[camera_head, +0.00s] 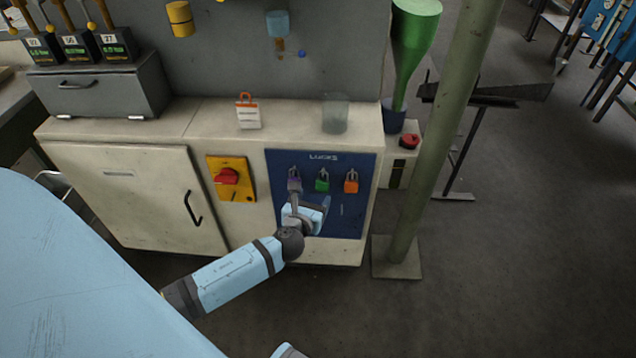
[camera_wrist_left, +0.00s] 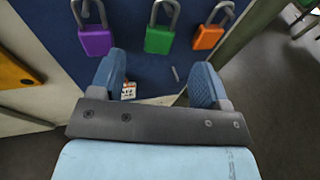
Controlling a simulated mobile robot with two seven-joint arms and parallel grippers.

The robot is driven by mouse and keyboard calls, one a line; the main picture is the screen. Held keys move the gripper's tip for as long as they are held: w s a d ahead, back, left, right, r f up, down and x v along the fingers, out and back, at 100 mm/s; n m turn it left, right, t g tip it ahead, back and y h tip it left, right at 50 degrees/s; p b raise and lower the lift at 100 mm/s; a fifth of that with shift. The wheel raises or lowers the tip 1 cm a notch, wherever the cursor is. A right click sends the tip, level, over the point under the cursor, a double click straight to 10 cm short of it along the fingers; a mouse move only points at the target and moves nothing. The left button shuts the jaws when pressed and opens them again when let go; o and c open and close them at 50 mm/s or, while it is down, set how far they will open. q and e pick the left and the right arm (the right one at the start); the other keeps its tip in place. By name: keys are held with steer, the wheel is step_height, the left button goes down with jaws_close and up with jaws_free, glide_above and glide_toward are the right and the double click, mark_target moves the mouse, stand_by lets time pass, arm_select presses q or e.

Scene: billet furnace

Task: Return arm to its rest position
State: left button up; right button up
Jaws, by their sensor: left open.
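My left gripper (camera_head: 311,199) is in front of the blue lock board (camera_head: 274,223) on the cabinet. In the left wrist view its two blue fingers (camera_wrist_left: 158,76) are spread apart, with nothing held between them. A purple padlock (camera_head: 294,184), a green padlock (camera_head: 322,184) and an orange padlock (camera_head: 351,186) hang in a row on the board. In the left wrist view, the purple padlock (camera_wrist_left: 96,42), green padlock (camera_wrist_left: 159,40) and orange padlock (camera_wrist_left: 208,38) are beyond the fingertips. My right gripper is not in view.
A yellow plate with a red rotary switch (camera_head: 228,177) is left of the board. An orange-and-white tag (camera_head: 248,113) and a clear cup (camera_head: 335,114) stand on the cabinet top. A green post (camera_head: 432,150) rises at the right. Open floor (camera_head: 520,250) lies beyond it.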

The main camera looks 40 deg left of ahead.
arm_select(q)
steer(key=v, duration=0.6)
steer(key=shift+d+p, duration=0.3)
steer(key=shift+p, duration=0.05)
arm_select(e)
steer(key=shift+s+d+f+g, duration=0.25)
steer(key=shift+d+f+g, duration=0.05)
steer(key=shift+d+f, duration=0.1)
